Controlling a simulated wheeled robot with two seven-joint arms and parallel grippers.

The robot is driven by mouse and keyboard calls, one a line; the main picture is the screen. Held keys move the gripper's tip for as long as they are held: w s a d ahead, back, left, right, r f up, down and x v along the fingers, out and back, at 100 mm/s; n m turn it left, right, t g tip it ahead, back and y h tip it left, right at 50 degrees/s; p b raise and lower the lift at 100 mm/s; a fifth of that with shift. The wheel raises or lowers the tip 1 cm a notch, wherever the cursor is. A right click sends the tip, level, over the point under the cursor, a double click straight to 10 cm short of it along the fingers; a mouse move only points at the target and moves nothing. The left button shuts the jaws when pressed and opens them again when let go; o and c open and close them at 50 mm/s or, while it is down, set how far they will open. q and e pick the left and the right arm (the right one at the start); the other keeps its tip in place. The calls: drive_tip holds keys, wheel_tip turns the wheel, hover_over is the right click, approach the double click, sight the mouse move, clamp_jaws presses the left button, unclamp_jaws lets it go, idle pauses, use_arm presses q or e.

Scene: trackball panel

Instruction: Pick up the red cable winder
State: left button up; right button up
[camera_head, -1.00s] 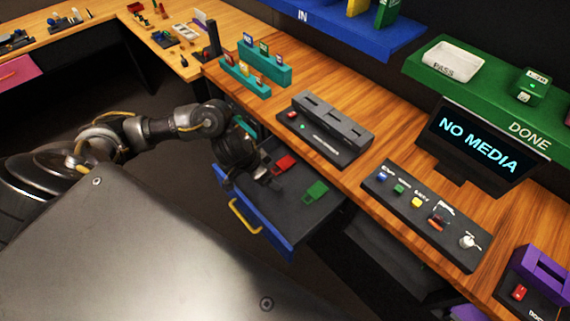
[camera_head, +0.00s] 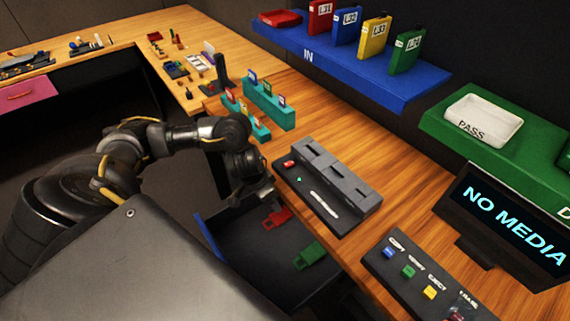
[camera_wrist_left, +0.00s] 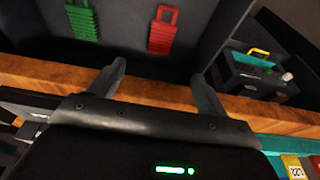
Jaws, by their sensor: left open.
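The red cable winder (camera_head: 277,218) lies flat in an open drawer (camera_head: 238,243) with a dark inside and a blue front. In the left wrist view the red winder (camera_wrist_left: 160,32) lies beyond the fingertips, roughly in line with the gap between them. My left gripper (camera_head: 262,192) is at the drawer's upper left, beside the red winder and apart from it. In the left wrist view its two fingers (camera_wrist_left: 158,74) are spread, with nothing between them. A green cable winder (camera_head: 309,257) lies in the same drawer. My right gripper is not in view.
The wooden bench (camera_head: 385,190) edge runs beside the drawer. A dark dock (camera_head: 328,183) with slots stands on it, with teal card holders (camera_head: 268,104) behind. A button panel (camera_head: 415,275) and a screen (camera_head: 510,225) are at the right.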

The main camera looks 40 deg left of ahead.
use_arm(q)
drive_tip(key=b, duration=0.4)
approach(276, 218)
wheel_tip(276, 218, up, 2)
drive_tip(key=b+x, duration=0.2)
drive_tip(key=x, duration=0.8)
drive_tip(key=shift+s+f, duration=0.1)
drive_tip(key=shift+f, duration=0.15)
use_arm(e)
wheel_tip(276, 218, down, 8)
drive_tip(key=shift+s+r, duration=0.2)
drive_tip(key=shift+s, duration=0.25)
use_arm(q)
drive_tip(key=c, duration=1.2)
drive_tip(key=shift+o, duration=0.2)
drive_tip(key=shift+r, duration=0.15)
